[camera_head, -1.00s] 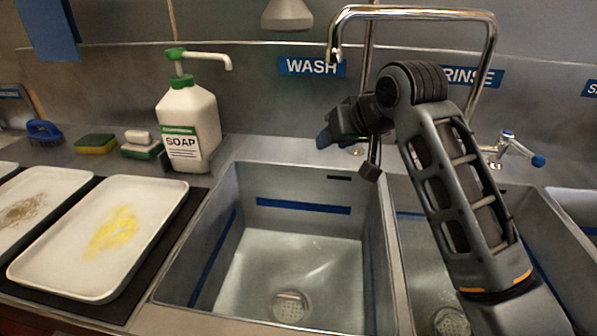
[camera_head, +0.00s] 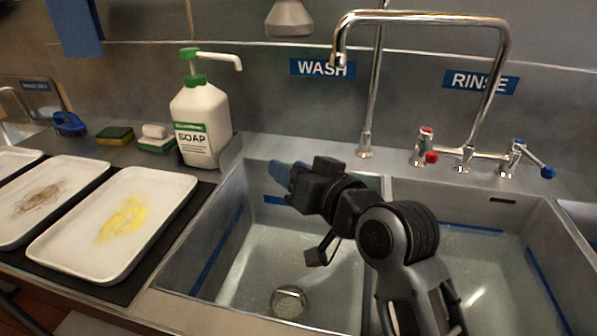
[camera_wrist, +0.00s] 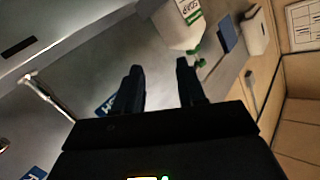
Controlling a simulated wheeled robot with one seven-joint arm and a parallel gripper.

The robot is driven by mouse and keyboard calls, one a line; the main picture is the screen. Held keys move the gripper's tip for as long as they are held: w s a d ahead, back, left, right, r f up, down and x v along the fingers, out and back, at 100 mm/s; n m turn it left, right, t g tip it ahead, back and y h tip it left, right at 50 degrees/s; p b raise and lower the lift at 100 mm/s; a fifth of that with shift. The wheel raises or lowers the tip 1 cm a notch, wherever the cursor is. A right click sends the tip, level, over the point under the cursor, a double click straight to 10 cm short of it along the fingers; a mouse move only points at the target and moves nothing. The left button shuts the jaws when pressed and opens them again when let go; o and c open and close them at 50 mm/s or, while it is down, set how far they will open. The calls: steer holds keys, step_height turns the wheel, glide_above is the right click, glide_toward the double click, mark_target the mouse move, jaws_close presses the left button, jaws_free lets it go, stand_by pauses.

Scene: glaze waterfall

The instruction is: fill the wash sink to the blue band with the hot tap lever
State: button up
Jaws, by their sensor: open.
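The wash sink (camera_head: 215,262) is the left basin under the WASH sign. Its blue band (camera_head: 222,250) shows along the walls, partly hidden by my arm. The drain is visible through a clear, glinting bottom; I cannot tell the water depth. The hot tap lever (camera_head: 431,157), red-tipped, is at the back right. The chrome spout (camera_head: 340,50) ends above the back of the wash sink, with no stream visible. My gripper (camera_head: 283,176) is over the back of the wash sink, left of and apart from the hot lever. In the wrist view my gripper (camera_wrist: 158,84) is open and empty.
The blue-tipped cold lever (camera_head: 546,171) is right of the hot one. The rinse sink (camera_head: 520,225) adjoins on the right. The soap bottle (camera_head: 200,115) stands behind left, close to my gripper. Trays (camera_head: 150,235) and sponges (camera_head: 115,136) lie left. A chrome pipe (camera_head: 376,90) rises behind.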

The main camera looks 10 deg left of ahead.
steer(key=shift+s, duration=0.25)
steer(key=shift+c, duration=0.3)
